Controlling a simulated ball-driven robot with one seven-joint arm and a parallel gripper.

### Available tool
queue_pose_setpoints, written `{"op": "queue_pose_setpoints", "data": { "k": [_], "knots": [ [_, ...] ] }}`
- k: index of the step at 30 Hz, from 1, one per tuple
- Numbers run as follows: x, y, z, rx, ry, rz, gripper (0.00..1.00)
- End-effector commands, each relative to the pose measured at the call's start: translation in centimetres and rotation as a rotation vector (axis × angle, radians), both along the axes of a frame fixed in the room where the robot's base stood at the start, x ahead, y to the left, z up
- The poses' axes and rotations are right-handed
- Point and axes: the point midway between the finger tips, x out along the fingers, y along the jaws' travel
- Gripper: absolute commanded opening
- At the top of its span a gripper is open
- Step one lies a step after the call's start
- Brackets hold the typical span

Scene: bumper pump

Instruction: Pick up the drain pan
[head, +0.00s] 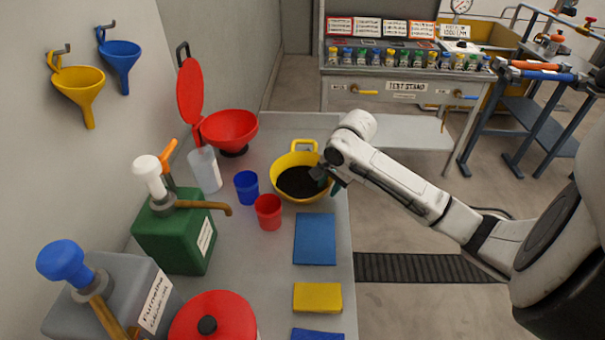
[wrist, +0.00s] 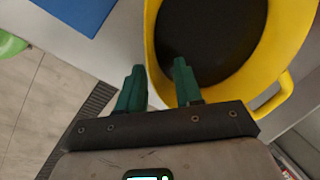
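The drain pan is a round yellow pan (head: 303,158) with a dark inside and a loop handle. It sits on the grey bench near its right edge. In the wrist view the yellow pan (wrist: 283,60) fills the upper right, with a handle at its right side. My gripper (head: 329,181) is at the pan's right rim. Its two green fingers (wrist: 158,68) are apart, one over the dark inside and one outside, with the yellow rim between them. I cannot tell whether either finger touches the rim.
Blue (head: 246,187) and red (head: 268,212) cups stand just left of the pan. A red funnel (head: 229,128) is behind them. A blue mat (head: 315,238) lies in front. A green pump can (head: 176,235) stands left. The test stand (head: 405,87) is beyond.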

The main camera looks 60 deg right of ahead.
Motion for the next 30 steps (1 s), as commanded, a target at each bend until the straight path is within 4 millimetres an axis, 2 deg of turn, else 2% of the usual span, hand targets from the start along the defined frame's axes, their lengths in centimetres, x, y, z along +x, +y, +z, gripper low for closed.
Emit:
{"op": "queue_pose_setpoints", "data": {
  "k": [6,17,30],
  "knots": [
    [0.03,-0.01,-0.07,0.0,0.0,0.0,0.35],
    [0.04,0.01,-0.05,0.0,0.0,0.001,0.0],
    [0.03,-0.02,-0.04,0.0,-0.001,0.0,0.0]
  ]
}}
